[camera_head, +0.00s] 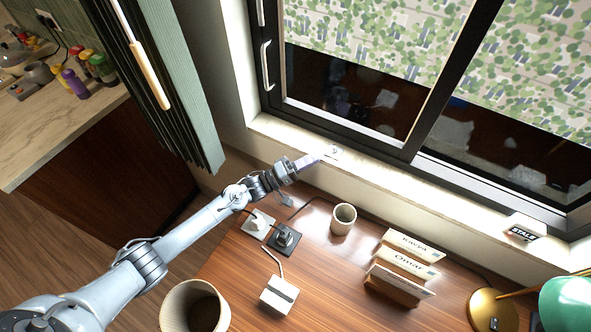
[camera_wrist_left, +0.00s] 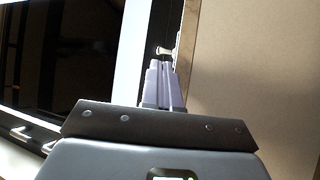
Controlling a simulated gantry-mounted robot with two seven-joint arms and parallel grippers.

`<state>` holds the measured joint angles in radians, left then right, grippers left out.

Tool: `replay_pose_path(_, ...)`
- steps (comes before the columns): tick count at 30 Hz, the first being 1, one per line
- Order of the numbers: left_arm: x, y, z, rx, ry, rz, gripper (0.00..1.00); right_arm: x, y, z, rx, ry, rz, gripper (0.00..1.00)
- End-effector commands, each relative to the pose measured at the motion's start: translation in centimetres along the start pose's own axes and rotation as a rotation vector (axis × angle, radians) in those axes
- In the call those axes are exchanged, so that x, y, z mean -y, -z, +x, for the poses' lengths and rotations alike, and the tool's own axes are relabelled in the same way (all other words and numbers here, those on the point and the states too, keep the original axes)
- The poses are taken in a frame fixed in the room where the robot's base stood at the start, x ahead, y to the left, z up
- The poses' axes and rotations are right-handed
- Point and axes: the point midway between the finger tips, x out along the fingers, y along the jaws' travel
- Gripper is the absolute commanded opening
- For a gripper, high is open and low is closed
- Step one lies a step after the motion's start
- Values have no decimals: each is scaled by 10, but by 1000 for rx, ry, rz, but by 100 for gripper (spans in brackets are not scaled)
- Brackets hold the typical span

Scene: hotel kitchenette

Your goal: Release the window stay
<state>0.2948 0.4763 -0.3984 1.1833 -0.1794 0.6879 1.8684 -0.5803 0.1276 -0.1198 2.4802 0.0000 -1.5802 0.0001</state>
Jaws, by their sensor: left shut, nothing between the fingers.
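A small pale metal fitting (camera_head: 334,151), likely the window stay, sits on the window sill by the lower window frame. In the left wrist view a small knob-like metal piece (camera_wrist_left: 164,51) shows just beyond the fingertips, close to a dark strip. My left gripper (camera_head: 318,159) reaches over the sill, its fingertips right beside the fitting. In the left wrist view its fingers (camera_wrist_left: 165,68) are together with nothing between them. I cannot tell whether the tips touch the fitting. The sliding window (camera_head: 410,146) has a dark frame and a white handle (camera_head: 266,66). My right gripper is not in view.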

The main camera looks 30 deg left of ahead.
Motion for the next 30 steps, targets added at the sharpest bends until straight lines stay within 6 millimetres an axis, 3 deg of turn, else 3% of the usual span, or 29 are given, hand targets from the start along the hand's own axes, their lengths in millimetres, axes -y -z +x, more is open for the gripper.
replay_pose_path(6, 2, 0, 29, 0, -2, 1, 0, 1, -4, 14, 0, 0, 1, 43)
replay_pose_path(11, 1, 0, 40, -1, 0, 1, 0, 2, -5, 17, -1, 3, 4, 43)
replay_pose_path(25, 0, 0, 43, -1, 1, 0, 0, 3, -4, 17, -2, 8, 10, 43)
replay_pose_path(30, -4, 1, 44, 0, 17, -13, 0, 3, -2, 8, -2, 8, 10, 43)
